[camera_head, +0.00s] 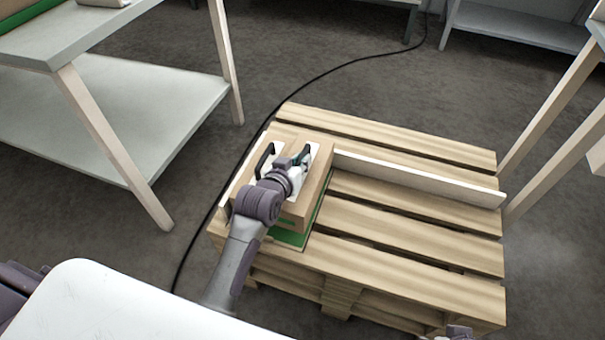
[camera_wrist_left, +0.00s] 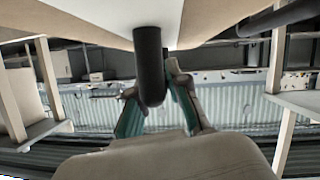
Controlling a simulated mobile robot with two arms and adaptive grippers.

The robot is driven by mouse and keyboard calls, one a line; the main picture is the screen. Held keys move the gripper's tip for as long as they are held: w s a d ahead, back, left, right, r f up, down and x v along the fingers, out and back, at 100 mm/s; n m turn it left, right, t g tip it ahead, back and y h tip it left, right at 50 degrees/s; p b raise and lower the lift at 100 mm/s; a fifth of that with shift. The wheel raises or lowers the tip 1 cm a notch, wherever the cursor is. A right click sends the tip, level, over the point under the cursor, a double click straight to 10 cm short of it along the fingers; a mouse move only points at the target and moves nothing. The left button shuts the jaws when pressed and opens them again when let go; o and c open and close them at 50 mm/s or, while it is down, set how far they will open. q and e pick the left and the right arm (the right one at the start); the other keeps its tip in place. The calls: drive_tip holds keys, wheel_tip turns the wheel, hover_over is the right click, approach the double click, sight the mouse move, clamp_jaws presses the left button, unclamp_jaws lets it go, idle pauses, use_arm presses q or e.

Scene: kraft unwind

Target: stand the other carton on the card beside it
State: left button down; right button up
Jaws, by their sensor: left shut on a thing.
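The right carton (camera_head: 316,186) is over a green card (camera_head: 291,239), whose edge shows in front and at the right. I cannot tell whether this carton touches the card. The left carton (camera_head: 248,171) is close beside it, partly hidden by my arm. My left gripper (camera_head: 300,160) is shut on the right carton's handle. In the left wrist view, the gripper's teal fingers (camera_wrist_left: 158,98) close around the black handle (camera_wrist_left: 149,62).
A white strip (camera_head: 420,179) runs along the pallet to the right of the cartons. The pallet's right part is otherwise bare. A grey table (camera_head: 120,110) stands at the left, and a black cable (camera_head: 330,72) crosses the dark floor behind the pallet.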

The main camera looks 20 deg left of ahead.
use_arm(q)
drive_tip(key=shift+a+x, duration=0.2)
drive_tip(key=shift+x, duration=0.85)
drive_tip(key=shift+w+f+b, duration=0.15)
drive_tip(key=shift+f+b, duration=0.15)
wheel_tip(320, 180, down, 3)
drive_tip(key=shift+f+b, duration=0.2)
drive_tip(key=shift+b, duration=0.55)
drive_tip(key=shift+f, duration=0.15)
use_arm(e)
drive_tip(key=shift+s, duration=0.35)
use_arm(q)
drive_tip(key=shift+f, duration=0.15)
drive_tip(key=c, duration=1.1)
unclamp_jaws()
drive_tip(key=shift+c, duration=0.2)
